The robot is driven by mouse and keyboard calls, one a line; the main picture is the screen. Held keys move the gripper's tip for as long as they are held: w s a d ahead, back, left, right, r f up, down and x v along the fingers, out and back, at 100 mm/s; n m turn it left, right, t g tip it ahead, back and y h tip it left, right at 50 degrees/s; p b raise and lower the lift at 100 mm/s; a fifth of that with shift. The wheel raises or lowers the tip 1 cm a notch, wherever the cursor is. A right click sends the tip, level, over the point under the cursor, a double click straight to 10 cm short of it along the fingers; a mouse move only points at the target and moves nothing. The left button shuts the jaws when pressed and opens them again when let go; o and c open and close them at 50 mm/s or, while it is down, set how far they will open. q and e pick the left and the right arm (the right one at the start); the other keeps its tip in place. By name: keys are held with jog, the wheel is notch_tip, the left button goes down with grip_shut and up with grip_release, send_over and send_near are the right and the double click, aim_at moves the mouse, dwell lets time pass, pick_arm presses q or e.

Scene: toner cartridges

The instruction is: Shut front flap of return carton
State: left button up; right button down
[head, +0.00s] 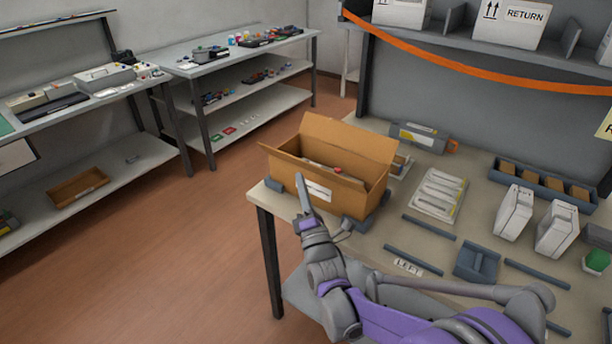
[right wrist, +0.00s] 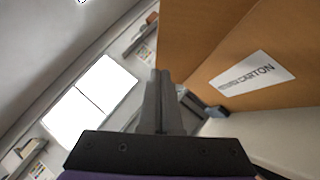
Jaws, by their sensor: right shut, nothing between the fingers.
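The return carton (head: 345,201) is a brown box at the table's left corner, open at the top. Its back flap (head: 348,138) stands up, leaning back. The front flap (head: 300,166) appears tilted outward along the near side. Inside, dark contents and a small red item show partly. My right gripper (head: 301,182) is shut and empty, pointing up just in front of the carton's near side; I cannot tell whether it touches. In the right wrist view the shut fingers (right wrist: 162,95) are left of the carton wall (right wrist: 225,50) and its label (right wrist: 252,76). My left gripper is out of view.
Blue-grey corner blocks (head: 274,185) sit around the carton's base. To its right are a white slotted tray (head: 438,195), a grey cartridge (head: 418,137) and white boxes (head: 514,212). An orange strap (head: 450,65) crosses the shelf above. Open floor lies left of the table.

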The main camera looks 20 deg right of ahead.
jog(key=shift+w+d+r, duration=0.55)
jog(key=shift+d+r, duration=0.15)
jog(key=shift+d, duration=0.05)
